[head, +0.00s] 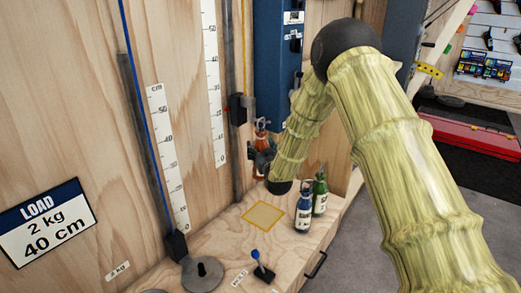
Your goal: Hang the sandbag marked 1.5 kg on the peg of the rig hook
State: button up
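An orange-red sandbag (261,127) is up in the air above the back of the bench, in front of the wooden panel. My gripper (262,159) is across its middle and appears shut on it; the fingers are small and partly hidden by the bag and my arm. The bag's weight mark cannot be read. A black rig hook block with a red part (238,109) sits on a grey upright just left of the bag. The bag's top looks apart from it; the peg itself is hard to make out. A blue sandbag (303,213) and a green sandbag (320,192) stand upright on the bench.
The wooden bench (225,250) has a yellow marked square (264,216), a grey disc weight (202,273) and a small blue-knobbed lever (259,263). A second upright with a black block (177,246) and a blue cord stands left. A blue column (273,70) rises behind the bag.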

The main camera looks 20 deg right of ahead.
jog(key=o, duration=0.3)
jog(key=shift+r, duration=0.1)
jog(key=shift+o, duration=0.3)
